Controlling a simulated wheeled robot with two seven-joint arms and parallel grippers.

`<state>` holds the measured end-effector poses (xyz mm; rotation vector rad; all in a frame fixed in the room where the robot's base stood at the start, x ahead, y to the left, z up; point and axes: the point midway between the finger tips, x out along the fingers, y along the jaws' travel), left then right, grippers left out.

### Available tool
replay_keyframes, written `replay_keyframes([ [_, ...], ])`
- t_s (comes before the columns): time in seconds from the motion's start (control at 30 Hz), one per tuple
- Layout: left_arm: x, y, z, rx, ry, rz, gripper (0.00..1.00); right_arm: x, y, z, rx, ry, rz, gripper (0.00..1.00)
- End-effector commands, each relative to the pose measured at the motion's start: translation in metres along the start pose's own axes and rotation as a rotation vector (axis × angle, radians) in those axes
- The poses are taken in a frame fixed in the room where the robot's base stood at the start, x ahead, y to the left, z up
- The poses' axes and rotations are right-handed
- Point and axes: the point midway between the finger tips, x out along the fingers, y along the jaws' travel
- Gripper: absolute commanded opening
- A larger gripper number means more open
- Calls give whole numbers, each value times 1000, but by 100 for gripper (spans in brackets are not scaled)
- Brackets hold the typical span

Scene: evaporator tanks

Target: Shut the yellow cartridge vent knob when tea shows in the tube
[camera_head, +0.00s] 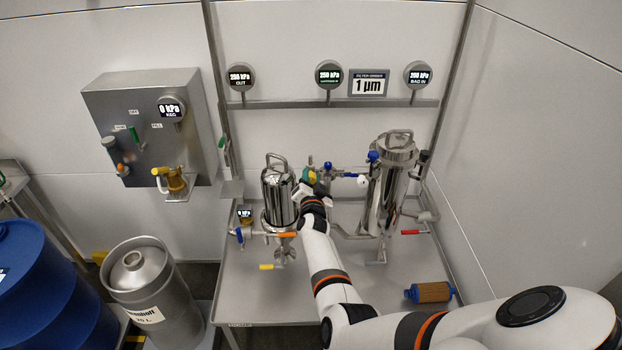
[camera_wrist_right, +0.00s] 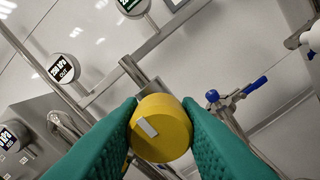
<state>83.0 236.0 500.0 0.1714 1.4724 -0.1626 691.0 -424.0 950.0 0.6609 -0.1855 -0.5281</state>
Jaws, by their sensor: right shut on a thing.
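The yellow knob (camera_wrist_right: 160,128) is a round cap with a pale grey bar mark on its face, seen close up in the right wrist view. My right gripper (camera_wrist_right: 160,122) has its green padded fingers closed on both sides of the knob. In the head view my right gripper (camera_head: 310,177) is beside the top of the left steel housing (camera_head: 279,197), and the knob is mostly hidden there. I cannot make out tea in a tube in either view. My left gripper is not in view.
A taller steel housing (camera_head: 387,190) stands to the right, with a blue-handled valve (camera_head: 328,167) between the housings. Gauges (camera_head: 241,77) hang on a rail behind. An orange cartridge (camera_head: 432,292) lies on the steel table (camera_head: 262,310). A keg (camera_head: 152,285) and blue drum (camera_head: 38,275) stand left.

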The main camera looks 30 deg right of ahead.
Motion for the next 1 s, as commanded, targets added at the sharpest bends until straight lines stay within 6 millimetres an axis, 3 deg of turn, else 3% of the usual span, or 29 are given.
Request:
replay_keyframes([
  [0.5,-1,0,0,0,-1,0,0,3,4,6,-21,-13,6,7],
  [0.53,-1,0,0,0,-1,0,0,3,4,6,-21,-13,6,32],
  [0.67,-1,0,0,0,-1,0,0,2,3,5,-21,-10,5,52],
  [1.0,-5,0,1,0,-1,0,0,-2,2,3,-20,-3,1,52],
])
